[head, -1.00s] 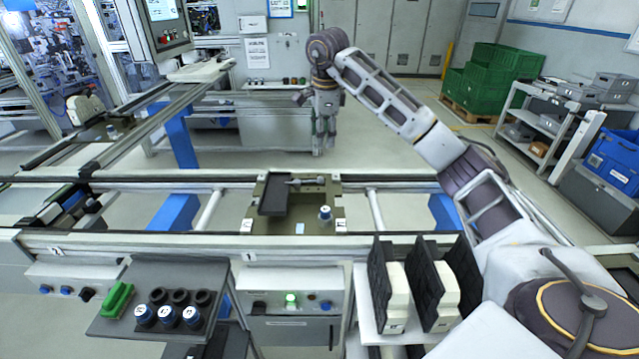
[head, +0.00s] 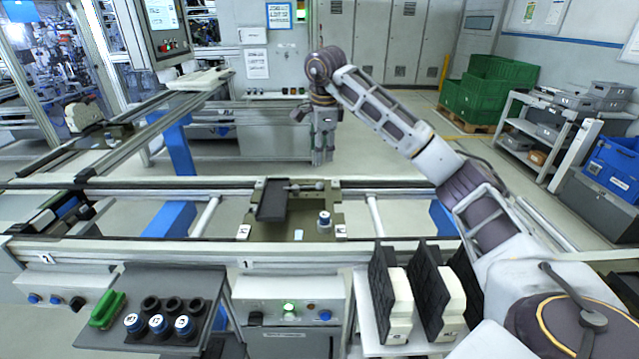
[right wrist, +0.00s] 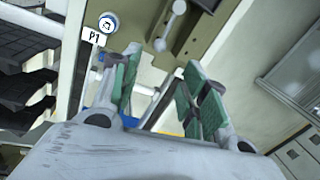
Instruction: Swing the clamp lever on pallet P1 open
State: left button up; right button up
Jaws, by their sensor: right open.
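Pallet P1 (head: 328,199) is an olive-brown plate on the conveyor at centre, with a dark block (head: 270,203) on its left side. The clamp lever (head: 305,187) is a grey bar with a round knob at its right end, lying across the pallet's far part; it also shows in the right wrist view (right wrist: 170,27). A blue-and-white cap (head: 324,219) stands at the pallet's right. My right gripper (head: 322,160) points down just beyond and above the lever, apart from it. In the right wrist view its green-padded fingers (right wrist: 161,65) are open and empty. My left gripper is out of view.
A shelf with black racks (head: 381,280) and pale blocks stands front right. A dark tray (head: 178,285) with caps and a green-handled item stands front left. The conveyor's front rail (head: 140,252) runs before the pallet. Green crates (head: 490,95) are far off.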

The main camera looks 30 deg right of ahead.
aim_at(319, 183)
jog(key=shift+w+d+f, duration=0.15)
jog(key=shift+w+f, duration=0.25)
jog(key=shift+f, duration=1.8)
jog(key=shift+w+d+f, duration=0.15)
jog(key=shift+w+f, duration=0.2)
jog(key=shift+f, duration=1.8)
jog(key=shift+w+d+f, duration=0.15)
jog(key=shift+w+f, duration=0.25)
jog(key=shift+f, duration=1.8)
jog(key=shift+c, duration=0.2)
grip_shut()
